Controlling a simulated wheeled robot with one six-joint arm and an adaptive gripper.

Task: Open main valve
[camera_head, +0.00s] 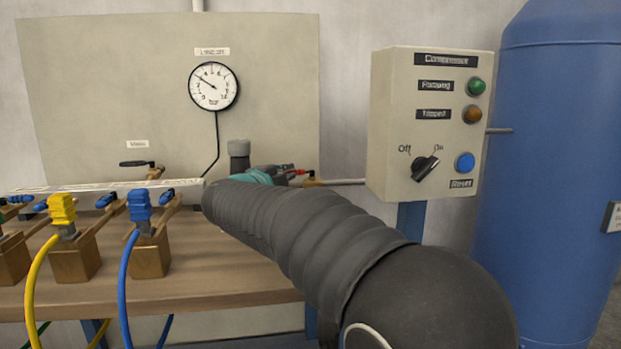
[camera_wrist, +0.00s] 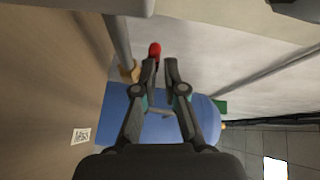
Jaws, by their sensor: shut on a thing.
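A valve with a red handle (camera_head: 292,171) and a brass body sits on the pipe at the right end of the bench. In the wrist view, the end of the red handle (camera_wrist: 154,50) shows at my fingertips, beside the brass fitting (camera_wrist: 128,72). My gripper (camera_wrist: 160,66) is shut on the red handle, with a narrow gap between its fingers. In the head view, my arm hides most of my gripper (camera_head: 283,174). A second valve with a black lever (camera_head: 137,163) stands at the left under a small blurred label (camera_head: 137,144).
A compressor box (camera_head: 430,125) hangs at the right, its knob (camera_head: 424,167) pointing toward On. A blue tank (camera_head: 550,150) stands beyond it. A gauge (camera_head: 214,86) is on the panel. Yellow (camera_head: 33,275) and blue (camera_head: 124,280) hoses hang at the left.

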